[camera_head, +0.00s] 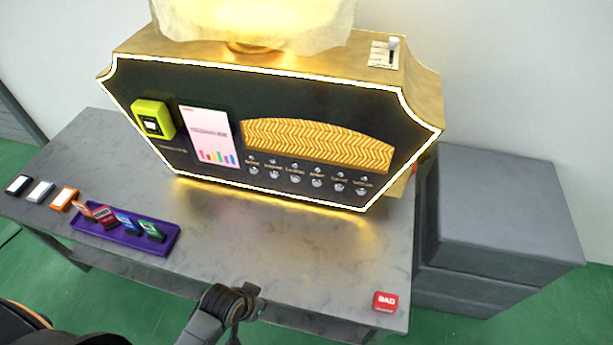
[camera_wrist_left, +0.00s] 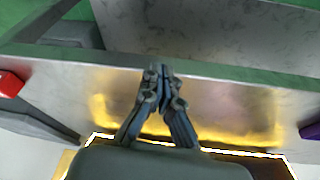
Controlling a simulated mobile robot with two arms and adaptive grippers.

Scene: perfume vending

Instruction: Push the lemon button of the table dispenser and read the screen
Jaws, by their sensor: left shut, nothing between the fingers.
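The table dispenser (camera_head: 330,185) is a wide black-fronted machine with a glowing edge, standing on the grey table. Its front has a lit screen (camera_head: 207,137) with a pink line of text and small coloured bars, too small to read. A row of several round silver buttons (camera_head: 295,178) sits under a gold zigzag panel. Their labels are too small to tell which is lemon. My left gripper (camera_head: 247,293) is shut and empty near the table's front edge, well short of the buttons. In the left wrist view its fingers (camera_wrist_left: 157,72) are together. My right gripper is not in view.
A purple tray (camera_head: 168,248) holds several coloured cards at the left, with more cards beside it. A red block (camera_head: 385,301) lies at the front right corner. A yellow-green reader (camera_head: 152,119) is on the dispenser's left. Grey drawers (camera_head: 510,215) stand right. The table's middle is clear.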

